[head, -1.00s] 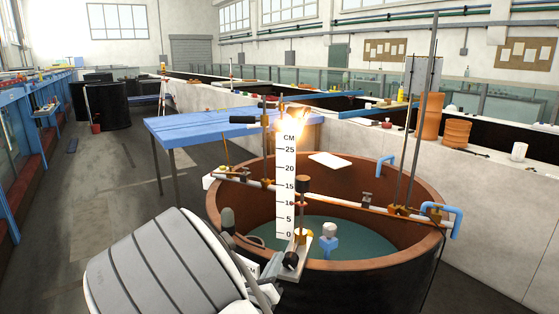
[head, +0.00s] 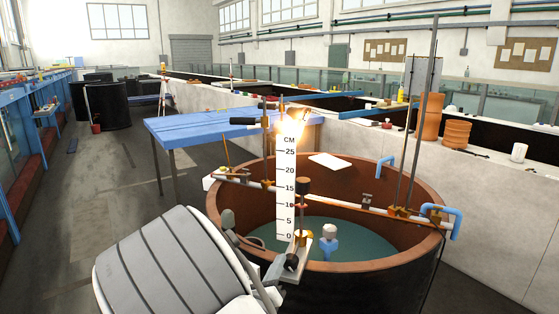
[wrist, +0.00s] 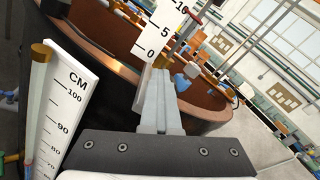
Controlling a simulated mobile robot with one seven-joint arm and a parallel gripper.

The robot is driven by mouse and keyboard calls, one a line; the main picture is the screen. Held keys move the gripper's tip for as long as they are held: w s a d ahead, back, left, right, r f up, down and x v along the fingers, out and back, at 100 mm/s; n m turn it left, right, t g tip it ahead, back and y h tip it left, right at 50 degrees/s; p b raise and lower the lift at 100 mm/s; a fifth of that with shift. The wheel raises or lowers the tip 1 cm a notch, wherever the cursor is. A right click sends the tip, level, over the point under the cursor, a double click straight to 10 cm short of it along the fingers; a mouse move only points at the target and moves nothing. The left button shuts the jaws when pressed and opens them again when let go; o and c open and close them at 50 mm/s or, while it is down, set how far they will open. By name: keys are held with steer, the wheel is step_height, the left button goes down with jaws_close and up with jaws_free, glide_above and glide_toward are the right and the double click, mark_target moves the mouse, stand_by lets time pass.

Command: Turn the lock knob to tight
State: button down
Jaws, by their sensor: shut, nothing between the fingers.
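In the wrist view my gripper (wrist: 160,74) is shut and empty. Its fingertips point at the foot of the scale (wrist: 158,35), close to the brass fitting (wrist: 161,62); whether they touch it is unclear.
The brown-rimmed tank (head: 408,180) holds water and a blue-and-white device (head: 329,240). A pale rail (head: 345,201) with clamps and upright rods crosses it. A blue table (head: 200,130) stands behind. A second scale (wrist: 65,110) is close on the left in the wrist view.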

steer(key=shift+s+d+r, duration=0.1)
steer(key=shift+s+d, duration=0.05)
steer(key=shift+d, duration=0.15)
steer(key=shift+d+r+p, duration=0.15)
steer(key=shift+d+p, duration=0.05)
steer(key=shift+p, duration=0.4)
steer(key=shift+s+d, duration=0.1)
steer(key=shift+d, duration=0.15)
steer(key=shift+s+d+p, duration=0.1)
steer(key=shift+d+p, duration=0.1)
steer(key=shift+p, duration=0.2)
steer(key=shift+r, duration=0.1)
